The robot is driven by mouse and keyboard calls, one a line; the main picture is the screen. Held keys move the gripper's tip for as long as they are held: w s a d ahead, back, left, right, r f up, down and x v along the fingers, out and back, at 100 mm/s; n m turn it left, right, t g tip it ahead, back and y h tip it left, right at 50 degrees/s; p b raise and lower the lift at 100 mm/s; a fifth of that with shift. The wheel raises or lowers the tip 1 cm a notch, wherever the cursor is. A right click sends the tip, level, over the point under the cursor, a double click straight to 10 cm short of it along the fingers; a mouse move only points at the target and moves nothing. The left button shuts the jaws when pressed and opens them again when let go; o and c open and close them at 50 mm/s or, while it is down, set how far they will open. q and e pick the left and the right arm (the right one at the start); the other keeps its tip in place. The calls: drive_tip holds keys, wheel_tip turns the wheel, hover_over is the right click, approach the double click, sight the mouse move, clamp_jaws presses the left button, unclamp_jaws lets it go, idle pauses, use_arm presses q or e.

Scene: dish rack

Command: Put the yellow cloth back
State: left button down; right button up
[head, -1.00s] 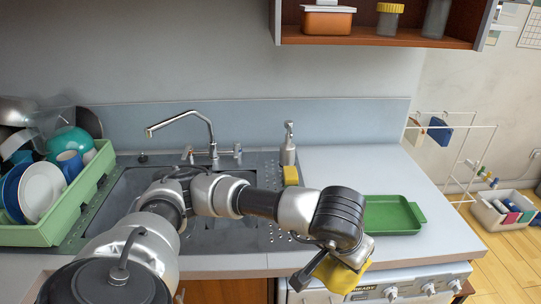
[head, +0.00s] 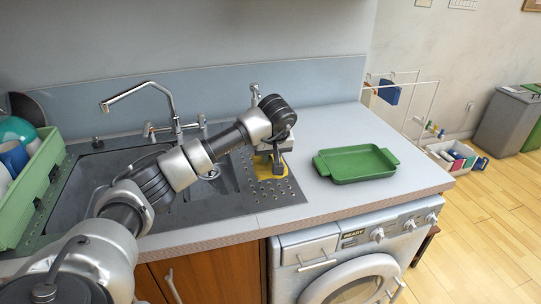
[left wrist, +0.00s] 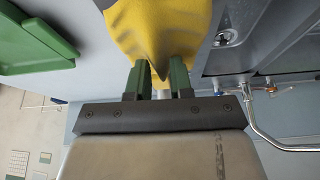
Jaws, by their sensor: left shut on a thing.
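The yellow cloth (head: 265,171) is over the perforated steel drainboard (head: 283,192) at the right of the sink; I cannot tell whether it touches the metal. My left gripper (head: 277,164) points down and is shut on the cloth, partly hiding it. In the left wrist view the cloth (left wrist: 155,28) is bunched between the two green-sided fingers (left wrist: 162,75) and spreads out beyond them. My right gripper is not in view.
A green tray (head: 358,164) lies on the counter to the right. The sink (head: 85,190) with its tap (head: 170,105) is to the left, and a green dish rack (head: 35,185) stands at the far left. Bare counter lies around the tray. A washing machine (head: 345,255) is below.

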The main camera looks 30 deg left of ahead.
use_arm(q)
drive_tip(key=shift+f+b, duration=0.4)
drive_tip(key=shift+f, duration=0.45)
drive_tip(key=shift+f+b, duration=0.9)
drive_tip(key=shift+f, duration=0.8)
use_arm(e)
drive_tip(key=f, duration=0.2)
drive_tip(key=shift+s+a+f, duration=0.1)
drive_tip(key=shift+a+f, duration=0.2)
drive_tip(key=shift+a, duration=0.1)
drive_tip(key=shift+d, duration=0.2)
use_arm(q)
drive_tip(key=shift+f, duration=0.15)
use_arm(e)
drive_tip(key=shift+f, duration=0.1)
use_arm(q)
drive_tip(key=shift+f+b, duration=0.4)
drive_tip(key=shift+f, duration=0.15)
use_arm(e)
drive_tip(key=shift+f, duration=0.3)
use_arm(q)
drive_tip(key=shift+f, duration=0.3)
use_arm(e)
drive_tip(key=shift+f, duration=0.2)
use_arm(q)
drive_tip(key=c, duration=0.9)
unclamp_jaws()
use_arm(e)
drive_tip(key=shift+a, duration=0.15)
